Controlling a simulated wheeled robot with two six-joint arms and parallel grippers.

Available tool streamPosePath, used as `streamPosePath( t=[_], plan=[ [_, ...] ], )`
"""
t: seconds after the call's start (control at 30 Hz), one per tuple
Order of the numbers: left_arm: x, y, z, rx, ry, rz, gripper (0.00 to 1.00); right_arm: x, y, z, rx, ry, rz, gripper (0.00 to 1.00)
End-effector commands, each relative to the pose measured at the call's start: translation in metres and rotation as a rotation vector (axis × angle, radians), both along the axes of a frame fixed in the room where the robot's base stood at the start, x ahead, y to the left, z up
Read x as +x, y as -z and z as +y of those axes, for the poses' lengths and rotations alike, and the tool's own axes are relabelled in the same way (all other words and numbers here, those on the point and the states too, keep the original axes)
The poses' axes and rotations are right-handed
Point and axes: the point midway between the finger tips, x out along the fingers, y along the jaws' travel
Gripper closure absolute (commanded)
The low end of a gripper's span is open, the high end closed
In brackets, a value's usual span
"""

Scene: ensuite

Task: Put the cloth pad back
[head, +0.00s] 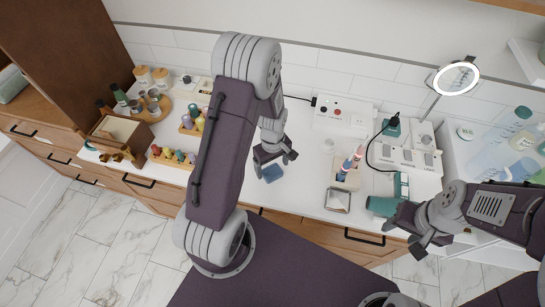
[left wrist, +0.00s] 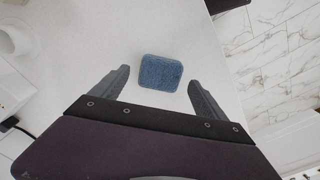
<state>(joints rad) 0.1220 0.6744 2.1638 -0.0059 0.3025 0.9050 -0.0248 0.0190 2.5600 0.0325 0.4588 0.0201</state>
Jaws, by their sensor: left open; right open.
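The cloth pad, a small blue textured block with rounded corners, lies flat on the white counter. It shows in the left wrist view (left wrist: 161,72) and partly below my left gripper in the head view (head: 271,174). My left gripper (head: 275,163) is open over the counter. In the left wrist view its fingers (left wrist: 158,82) stand apart on either side of the pad's near part, with nothing between them touching it visibly; its height above the counter is hard to tell. My right gripper (head: 413,236) is open and empty, beside the teal hair dryer at the counter's front edge.
A teal hair dryer (head: 381,206), a small open box (head: 338,201) and a wooden holder (head: 347,176) stand right of the pad. Bottle racks (head: 172,158) and a wooden box (head: 122,131) are at the left. A lit round mirror (head: 456,78) stands at the back right.

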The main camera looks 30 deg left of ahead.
Motion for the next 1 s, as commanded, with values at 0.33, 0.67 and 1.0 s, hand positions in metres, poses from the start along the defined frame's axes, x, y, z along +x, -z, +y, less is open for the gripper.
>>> streamPosePath(
  t=[0.33,0.67,1.0],
  plan=[
    [0.001,-0.079,0.000,0.000,0.000,-0.005,0.16,0.000,0.000,0.000,0.000,0.000,0.000,0.46],
    [-0.009,-0.097,-0.008,0.000,0.114,-0.014,0.16,0.000,0.000,0.000,0.000,0.000,0.000,0.46],
    [-0.082,-0.120,-0.047,0.034,0.979,-0.102,0.16,0.000,0.000,0.000,0.000,0.000,0.000,0.46]
  ],
)
